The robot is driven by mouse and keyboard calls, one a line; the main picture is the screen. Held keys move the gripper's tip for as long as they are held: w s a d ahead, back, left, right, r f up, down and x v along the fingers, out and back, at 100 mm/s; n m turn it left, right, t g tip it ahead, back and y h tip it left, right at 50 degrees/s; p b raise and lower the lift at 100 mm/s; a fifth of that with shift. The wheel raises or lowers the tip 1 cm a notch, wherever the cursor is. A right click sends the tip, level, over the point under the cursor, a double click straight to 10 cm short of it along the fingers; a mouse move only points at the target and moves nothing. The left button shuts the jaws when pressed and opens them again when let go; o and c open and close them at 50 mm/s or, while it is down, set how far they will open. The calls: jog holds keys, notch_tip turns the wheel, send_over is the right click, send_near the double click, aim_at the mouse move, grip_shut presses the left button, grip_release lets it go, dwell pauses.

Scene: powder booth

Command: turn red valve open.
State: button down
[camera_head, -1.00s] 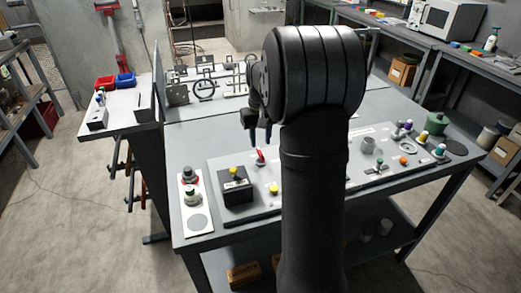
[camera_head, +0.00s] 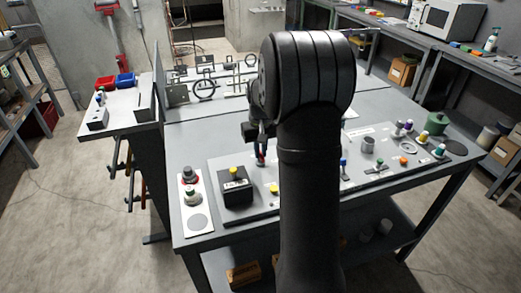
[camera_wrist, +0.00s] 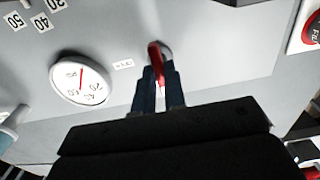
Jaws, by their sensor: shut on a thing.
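The red valve (camera_wrist: 155,52) is a small red lever on the grey panel. In the wrist view it stands at the top centre, with its end between my two blue-grey fingertips. My gripper (camera_wrist: 159,85) is shut on the red lever. In the head view my gripper (camera_head: 261,152) is low over the panel, left of my arm, with a bit of red showing at the fingertips. The fingers and my arm hide part of the valve and its base.
A white dial gauge (camera_wrist: 82,78) lies left of the valve in the wrist view. A black box with a yellow knob (camera_head: 236,185) stands nearby on the panel (camera_head: 245,216). A yellow button (camera_head: 274,188) is close by. Several knobs and switches fill the right side.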

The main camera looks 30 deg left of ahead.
jog(key=shift+m, duration=0.3)
jog(key=m, duration=0.8)
jog(key=shift+m, duration=0.4)
jog(key=m, duration=0.4)
jog(key=shift+m, duration=0.3)
jog(key=shift+r+m, duration=0.1)
jog(key=shift+m, duration=1.8)
jog(key=c, duration=1.5)
grip_release()
